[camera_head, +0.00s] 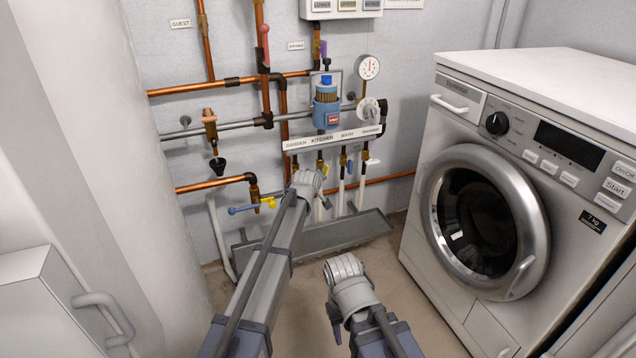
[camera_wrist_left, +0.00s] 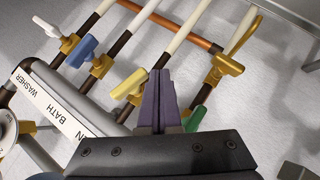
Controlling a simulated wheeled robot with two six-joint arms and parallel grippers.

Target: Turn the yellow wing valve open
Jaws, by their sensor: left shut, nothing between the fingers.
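The yellow wing valve (camera_wrist_left: 130,85) sits on the manifold's kitchen outlet, between a blue-handled valve (camera_wrist_left: 82,52) and a green-handled one (camera_wrist_left: 195,118). Its wing lies slanted to its pipe. My left gripper (camera_wrist_left: 160,75) is shut and empty, its purple fingertips just right of the yellow wing in the left wrist view. I cannot tell whether they touch it.
A white-handled valve (camera_wrist_left: 45,27) is at the washer outlet. A blue lever (camera_head: 245,208) and a brass tap stand left of the manifold. Copper pipes run along the wall. A grey trough (camera_head: 345,232) lies below. A washing machine (camera_head: 530,190) stands at the right.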

